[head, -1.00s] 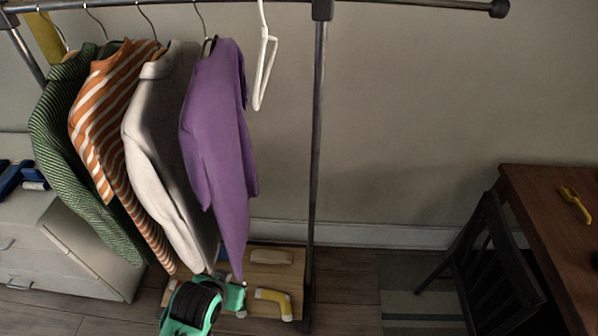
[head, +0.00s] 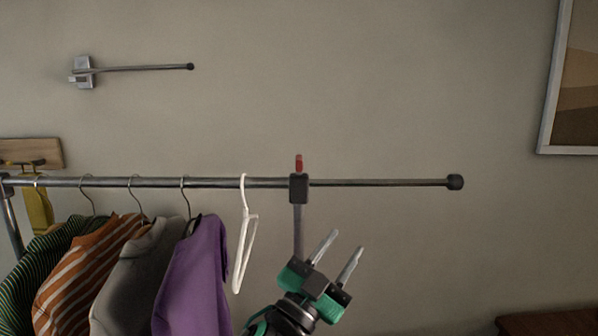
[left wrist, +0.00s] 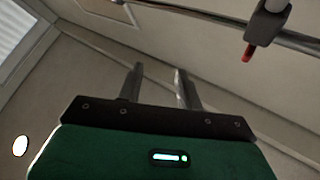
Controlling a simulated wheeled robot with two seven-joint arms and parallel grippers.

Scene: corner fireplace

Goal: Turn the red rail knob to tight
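The red rail knob (head: 299,163) stands up from a dark clamp block (head: 299,189) where the rack's post meets the metal rail (head: 390,183). It also shows at the upper right of the left wrist view (left wrist: 248,53), next to the rail. My left gripper (head: 346,242) is below the rail and a little right of the post, its fingers pointing up and right. The fingers are apart with nothing between them, as the left wrist view also shows (left wrist: 159,70). The gripper is apart from the knob. My right gripper is not in view.
A white hanger (head: 245,240) hangs just left of the post. A purple garment (head: 195,280) and several other garments hang farther left. A wall-mounted rod (head: 140,68) is at the upper left, and a framed picture (head: 575,90) at the right. The rail's right end is bare.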

